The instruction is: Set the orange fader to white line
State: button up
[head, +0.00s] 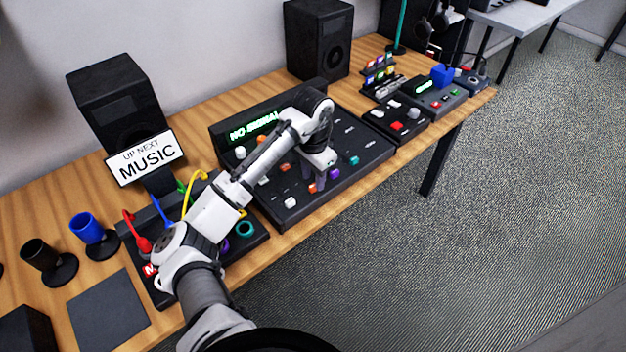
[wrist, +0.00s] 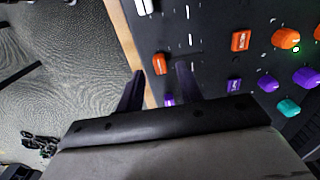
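The orange fader (wrist: 159,64) is a small orange cap near the edge of the black mixer in the wrist view. It also shows in the head view (head: 312,188), below my gripper (head: 318,176). In the wrist view my gripper (wrist: 160,70) is open, with one dark finger on each side of the orange cap. The cap lies between the fingertips or just beyond them; I cannot tell whether they touch it. Short white lines (wrist: 191,40) are on the black panel right of the cap. I cannot tell which one belongs to the orange fader.
A white fader (wrist: 143,5) and a purple fader (wrist: 168,100) flank the orange one. An orange button (wrist: 240,40) and an orange knob (wrist: 285,38) sit further in. The mixer's display (head: 255,127) reads "NO SIGNAL". A cable box (head: 262,235) stands at left.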

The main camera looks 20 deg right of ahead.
aim_at(313, 188)
jog(key=shift+f, duration=1.3)
grip_shut()
